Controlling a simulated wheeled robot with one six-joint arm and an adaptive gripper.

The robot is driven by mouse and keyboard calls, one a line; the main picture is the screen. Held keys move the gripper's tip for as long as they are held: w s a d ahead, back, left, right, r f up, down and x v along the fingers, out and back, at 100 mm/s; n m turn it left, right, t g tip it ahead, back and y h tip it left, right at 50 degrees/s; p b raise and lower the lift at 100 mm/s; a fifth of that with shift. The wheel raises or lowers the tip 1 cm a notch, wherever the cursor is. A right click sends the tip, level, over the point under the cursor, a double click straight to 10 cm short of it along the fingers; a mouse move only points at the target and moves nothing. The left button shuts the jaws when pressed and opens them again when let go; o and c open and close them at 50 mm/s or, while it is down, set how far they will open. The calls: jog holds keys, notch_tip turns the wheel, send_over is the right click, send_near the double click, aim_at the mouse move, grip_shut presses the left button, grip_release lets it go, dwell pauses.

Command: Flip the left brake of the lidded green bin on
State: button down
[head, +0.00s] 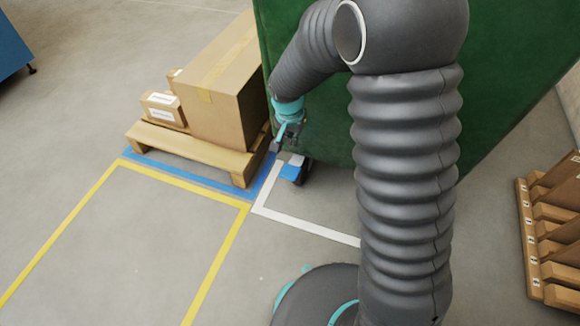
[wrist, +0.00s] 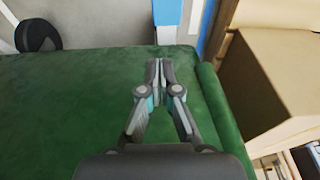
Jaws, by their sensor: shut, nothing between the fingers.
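The green bin (head: 480,120) stands at the top right of the head view, partly behind my arm. Its green side fills much of the wrist view (wrist: 70,110). At its lower left corner a dark caster (head: 304,173) carries a blue brake pedal (head: 289,173). The pedal also shows at the top of the wrist view (wrist: 167,12), beyond my fingertips. I cannot tell whether the pedal is up or down. My gripper (head: 279,144) is shut and empty, just above the pedal and apart from it. Its closed fingers show in the wrist view (wrist: 160,66). The lid is not clearly visible.
A wooden pallet (head: 190,148) with a large cardboard box (head: 210,85) and small boxes stands close left of my gripper. Yellow, blue and white lines mark the floor. Wooden racks (head: 555,235) stand at the right. The floor in front of the pallet is clear.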

aim_at(290, 172)
jog(key=shift+w+a+f, duration=0.15)
jog(key=shift+a+f, duration=0.15)
jog(key=shift+f, duration=0.35)
jog(key=shift+w+a+f, duration=0.15)
jog(key=shift+a+f, duration=0.15)
jog(key=shift+f, duration=0.35)
jog(key=shift+f, duration=0.1)
jog(key=x, duration=0.4)
jog(key=b+x, duration=0.1)
jog(key=x, duration=0.3)
jog(key=s+x, duration=0.1)
jog(key=x, duration=0.3)
jog(key=shift+a+f+b, duration=0.15)
jog(key=shift+f+b, duration=0.1)
jog(key=shift+b, duration=0.15)
jog(key=shift+s+f, duration=0.1)
jog(key=shift+f, duration=0.55)
